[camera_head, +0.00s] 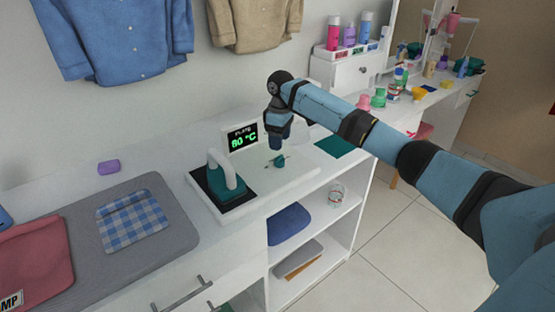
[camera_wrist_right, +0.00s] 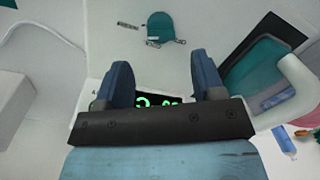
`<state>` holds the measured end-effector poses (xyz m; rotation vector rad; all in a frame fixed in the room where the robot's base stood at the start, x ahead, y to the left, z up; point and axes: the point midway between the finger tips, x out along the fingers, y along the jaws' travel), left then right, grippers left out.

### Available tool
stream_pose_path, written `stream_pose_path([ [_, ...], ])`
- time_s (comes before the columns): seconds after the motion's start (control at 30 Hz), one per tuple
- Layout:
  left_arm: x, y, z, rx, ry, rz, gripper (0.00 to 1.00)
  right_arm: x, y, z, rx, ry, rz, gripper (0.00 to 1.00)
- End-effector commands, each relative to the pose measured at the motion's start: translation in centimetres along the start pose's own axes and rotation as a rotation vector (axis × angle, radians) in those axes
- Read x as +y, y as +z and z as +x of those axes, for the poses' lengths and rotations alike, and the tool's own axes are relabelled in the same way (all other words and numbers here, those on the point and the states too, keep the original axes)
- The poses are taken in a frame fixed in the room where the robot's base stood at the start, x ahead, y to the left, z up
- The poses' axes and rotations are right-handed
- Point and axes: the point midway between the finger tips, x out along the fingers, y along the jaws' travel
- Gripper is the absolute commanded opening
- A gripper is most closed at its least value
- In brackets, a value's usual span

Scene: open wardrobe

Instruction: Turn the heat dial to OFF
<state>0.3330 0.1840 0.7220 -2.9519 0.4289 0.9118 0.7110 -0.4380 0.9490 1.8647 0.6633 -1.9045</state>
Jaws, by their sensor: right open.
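The heat dial (camera_head: 280,160) is a small teal knob on the white base of the press station; small dark marks surround it. In the right wrist view the dial (camera_wrist_right: 160,27) shows as a teal disc with labels around it, beyond and roughly centred between the fingertips. My right gripper (camera_head: 278,147) points down just above the dial in the head view. In the wrist view its two blue fingers (camera_wrist_right: 160,62) are apart with nothing between them. The labels are too small to read. My left gripper is not in view.
A black display (camera_head: 243,138) reads "PLATE 80 °C" behind the dial. A teal iron (camera_head: 226,186) with a white handle stands on a dark plate to the left. A grey mat (camera_head: 75,245) holds folded cloths. Open shelves (camera_head: 315,226) lie below the counter.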

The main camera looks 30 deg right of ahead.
Motion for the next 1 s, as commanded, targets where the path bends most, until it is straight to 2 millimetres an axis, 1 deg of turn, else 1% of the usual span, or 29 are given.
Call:
stream_pose_path([
  [0.03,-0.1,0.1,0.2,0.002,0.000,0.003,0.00,0.0,0.1,1.3,-0.003,-0.001,0.000,0.62],
  [0.1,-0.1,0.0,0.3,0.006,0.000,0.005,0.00,0.0,0.0,2.8,-0.002,-0.001,0.000,0.62],
  [0.3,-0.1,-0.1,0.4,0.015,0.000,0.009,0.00,0.0,0.0,5.8,-0.001,0.000,0.000,0.62],
  [0.4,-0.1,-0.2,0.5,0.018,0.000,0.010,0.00,-0.1,0.0,6.7,0.000,0.000,0.000,0.62],
  [0.5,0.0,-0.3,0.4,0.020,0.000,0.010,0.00,-0.1,0.0,7.1,0.001,0.001,0.000,0.62],
  [0.77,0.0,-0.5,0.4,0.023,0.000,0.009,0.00,0.0,0.0,7.2,0.001,0.001,0.000,0.62],
  [0.8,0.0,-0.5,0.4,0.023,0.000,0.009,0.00,0.0,0.0,7.2,0.001,0.001,0.000,0.58],
  [0.87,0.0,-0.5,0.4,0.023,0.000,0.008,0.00,0.0,0.0,7.2,0.001,0.001,0.000,0.44],
  [0.9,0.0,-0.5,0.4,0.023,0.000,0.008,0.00,0.0,0.0,7.2,0.001,0.001,0.000,0.35],
  [1.0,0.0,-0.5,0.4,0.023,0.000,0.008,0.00,0.0,0.0,7.2,0.001,0.001,0.000,0.15],
])
